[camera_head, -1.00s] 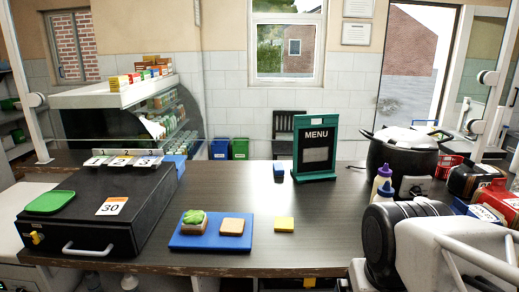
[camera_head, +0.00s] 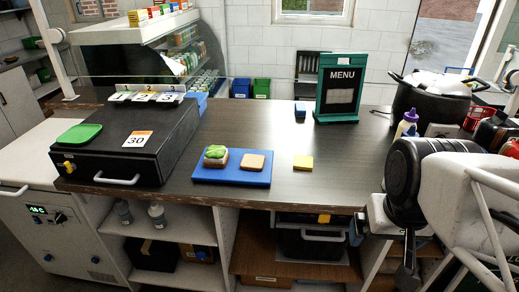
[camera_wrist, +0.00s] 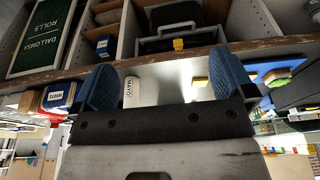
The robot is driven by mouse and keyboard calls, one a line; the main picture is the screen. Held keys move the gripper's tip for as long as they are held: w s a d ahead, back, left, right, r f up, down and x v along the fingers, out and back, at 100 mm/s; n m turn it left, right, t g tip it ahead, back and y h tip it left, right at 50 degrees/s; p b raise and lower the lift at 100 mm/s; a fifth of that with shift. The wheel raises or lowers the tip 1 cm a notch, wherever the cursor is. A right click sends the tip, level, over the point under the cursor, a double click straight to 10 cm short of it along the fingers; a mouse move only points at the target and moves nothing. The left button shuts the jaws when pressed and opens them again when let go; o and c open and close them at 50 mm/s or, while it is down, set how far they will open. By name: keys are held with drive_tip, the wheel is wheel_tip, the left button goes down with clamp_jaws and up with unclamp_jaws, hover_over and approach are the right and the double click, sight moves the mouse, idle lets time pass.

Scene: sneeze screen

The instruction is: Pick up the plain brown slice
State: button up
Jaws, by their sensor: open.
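The plain brown slice (camera_head: 253,162) lies flat on the right half of a blue board (camera_head: 203,178) on the dark counter. Left of it on the board is another brown slice topped with green lettuce (camera_head: 215,153). A yellow slice (camera_head: 303,162) lies on the counter just right of the board. The blue board (camera_wrist: 280,64) also shows at the right of the wrist view, partly cut by my gripper's finger. My gripper (camera_wrist: 162,70) is open, with two blue fingers and nothing between them. It is at the counter's front edge, well right of the plain slice and apart from it.
A black box (camera_head: 128,145) with a green tray stands left of the board. A menu stand (camera_head: 338,88) and a black pot (camera_head: 432,100) stand behind and right. Squeeze bottles are near my arm. Counter around the yellow slice is clear.

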drive_tip(key=shift+w, duration=0.1)
drive_tip(key=m+g, duration=0.3)
drive_tip(key=m, duration=1.6)
hover_over(253, 160)
drive_tip(key=f, duration=0.8)
drive_tip(key=shift+s+d+f, duration=0.15)
drive_tip(key=shift+s+f, duration=0.05)
drive_tip(key=shift+f, duration=0.2)
drive_tip(key=shift+w+f, duration=0.15)
drive_tip(key=shift+f, duration=1.25)
